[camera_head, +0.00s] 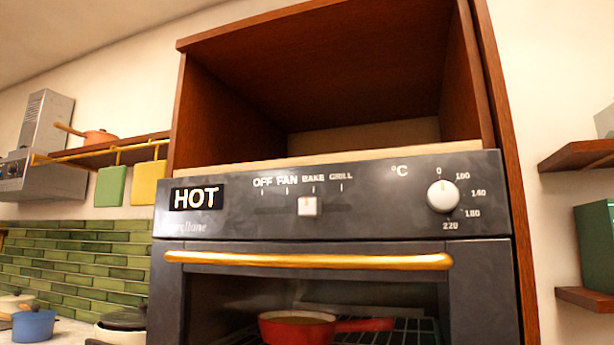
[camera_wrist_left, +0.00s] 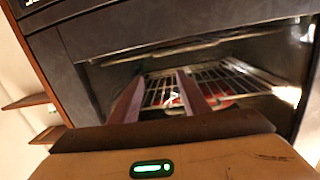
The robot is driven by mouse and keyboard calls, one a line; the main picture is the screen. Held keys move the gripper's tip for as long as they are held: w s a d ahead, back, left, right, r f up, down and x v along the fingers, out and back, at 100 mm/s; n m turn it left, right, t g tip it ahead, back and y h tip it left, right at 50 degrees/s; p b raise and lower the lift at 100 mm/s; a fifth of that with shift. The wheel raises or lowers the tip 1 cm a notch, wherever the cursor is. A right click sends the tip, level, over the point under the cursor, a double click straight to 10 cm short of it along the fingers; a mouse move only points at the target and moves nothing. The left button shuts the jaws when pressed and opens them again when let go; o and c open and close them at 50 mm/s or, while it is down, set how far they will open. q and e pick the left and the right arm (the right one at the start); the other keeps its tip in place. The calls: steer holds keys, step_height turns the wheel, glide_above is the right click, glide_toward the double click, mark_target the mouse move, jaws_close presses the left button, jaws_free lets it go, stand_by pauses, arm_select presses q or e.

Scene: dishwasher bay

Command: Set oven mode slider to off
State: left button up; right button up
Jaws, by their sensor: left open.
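The oven mode slider is a small pale knob (camera_head: 308,206) on the oven's dark control panel (camera_head: 370,190). It sits just left of the BAKE mark, right of FAN and OFF. A HOT display (camera_head: 196,197) is lit at the panel's left. My left gripper (camera_wrist_left: 160,85) shows only in the left wrist view. Its two fingers are apart with nothing held between them, in front of the oven's cavity and rack (camera_wrist_left: 222,80). The slider cannot be made out in that view. My right gripper is in neither view.
A gold door handle (camera_head: 310,260) runs below the panel. A red pan (camera_head: 297,326) is inside the oven on the rack. A round temperature knob (camera_head: 443,195) is at the panel's right. The wooden cabinet opening (camera_head: 360,80) above is empty.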

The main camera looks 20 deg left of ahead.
arm_select(q)
step_height(320, 180, up, 19)
steer(key=s+t+p, duration=0.2)
steer(key=t+p, duration=0.1)
steer(key=n+t+y+p, duration=0.2)
glide_toward(306, 208)
steer(key=p+x, duration=0.2)
steer(key=x, duration=0.5)
steer(key=shift+w+d+r+p, duration=0.1)
steer(key=shift+w+r+p, duration=0.05)
steer(key=shift+w+p, duration=0.2)
steer(key=shift+w+r, duration=0.25)
steer(key=shift+w, duration=0.4)
steer(key=shift+c, duration=0.4)
jaws_close()
